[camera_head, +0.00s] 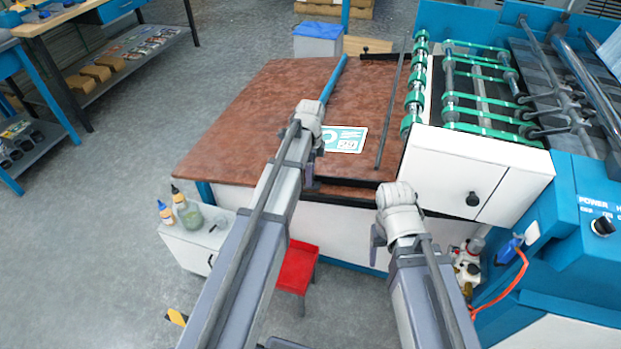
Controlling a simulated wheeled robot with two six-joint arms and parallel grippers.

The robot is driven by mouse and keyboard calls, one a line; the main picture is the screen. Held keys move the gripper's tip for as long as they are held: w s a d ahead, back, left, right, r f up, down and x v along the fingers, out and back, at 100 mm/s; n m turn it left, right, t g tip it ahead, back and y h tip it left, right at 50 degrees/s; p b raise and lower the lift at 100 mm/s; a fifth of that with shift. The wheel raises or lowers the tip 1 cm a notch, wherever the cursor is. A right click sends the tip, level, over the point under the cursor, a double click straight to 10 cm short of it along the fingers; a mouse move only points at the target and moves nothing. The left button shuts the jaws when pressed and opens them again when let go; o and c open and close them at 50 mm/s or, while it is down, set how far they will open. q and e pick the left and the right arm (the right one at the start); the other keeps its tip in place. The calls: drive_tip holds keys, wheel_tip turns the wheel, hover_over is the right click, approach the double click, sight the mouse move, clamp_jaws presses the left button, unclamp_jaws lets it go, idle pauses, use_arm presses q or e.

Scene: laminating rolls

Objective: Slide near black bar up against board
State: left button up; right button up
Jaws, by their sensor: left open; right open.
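The brown board (235,120) lies flat on the machine's feed table, with a small white and teal printed card (345,139) on it. The near black bar (347,182) is a dark strip along the board's near edge, partly hidden behind my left arm; I cannot tell whether it touches the board. My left gripper (311,180) hangs below its wrist near the left part of this bar, open, its fingers mostly hidden. My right gripper (378,238) is open and empty, in front of the table's near side, right of the bar. Its fingertips are small and hard to see.
A far black bar (378,53) lies at the board's far edge. A thin dark rod (390,110) and a blue bar (334,80) run lengthwise over the board. Green-banded rollers (480,90) and a white machine housing (470,170) stand right. A red stool (298,268) is below.

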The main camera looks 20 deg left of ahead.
use_arm(q)
drive_tip(key=shift+f, duration=0.1)
clamp_jaws()
idle(0.5)
idle(0.9)
